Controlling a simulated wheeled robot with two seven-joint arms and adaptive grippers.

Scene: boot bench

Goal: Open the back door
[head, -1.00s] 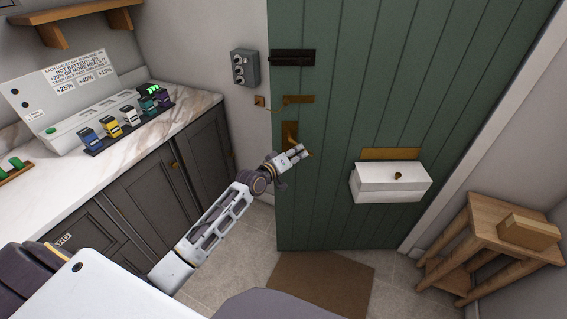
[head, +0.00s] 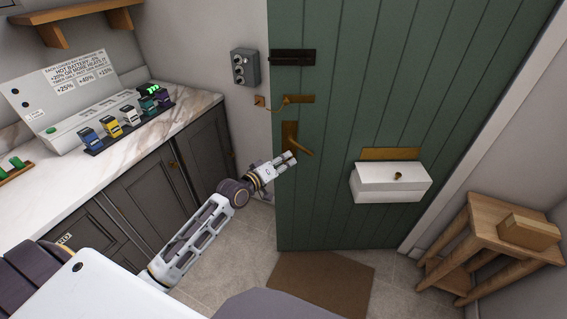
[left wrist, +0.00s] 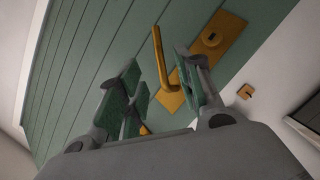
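The green plank back door (head: 340,215) is shut. Its brass lever handle (head: 302,146) sits on a brass plate near the door's left edge, with the lever pointing right and slightly down. The handle also shows in the left wrist view (left wrist: 158,55), just beyond the fingers, with a keyhole in its plate. My left gripper (head: 290,158) is open and empty, just below the lever; in the left wrist view its fingers (left wrist: 163,84) are spread near the handle. Contact cannot be told. A black bolt (head: 292,57) and a brass chain latch (head: 298,99) are above the handle. My right gripper is out of view.
A grey switch box (head: 245,68) is on the wall left of the door. A white box (head: 390,184) sticks out from the door. A marble counter (head: 185,118) with battery blocks runs along the left. A wooden stand (head: 480,225) is at right, a brown mat (head: 320,285) on the floor.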

